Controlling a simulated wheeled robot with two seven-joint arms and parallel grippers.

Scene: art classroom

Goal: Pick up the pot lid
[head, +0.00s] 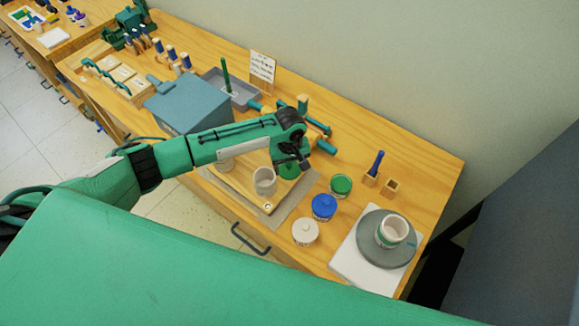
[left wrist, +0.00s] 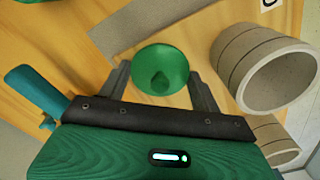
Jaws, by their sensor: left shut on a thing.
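The pot lid is a round green disc with a small pointed knob, in the middle of the left wrist view (left wrist: 160,65). In the head view its green edge shows partly below my left gripper (head: 291,165). The gripper's two fingers (left wrist: 160,80) stand on either side of the lid, and it is shut on it. The lid is over the wooden board (head: 240,187) on the bench; the gap below it cannot be told. My right gripper is not in view.
A beige cup (head: 264,182) stands close to the gripper, with another behind. Green (head: 341,185), blue (head: 324,207) and white (head: 305,232) jars stand to the right. A pot (head: 392,231) sits on a grey wheel (head: 372,252). A blue-grey box (head: 190,103) is left.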

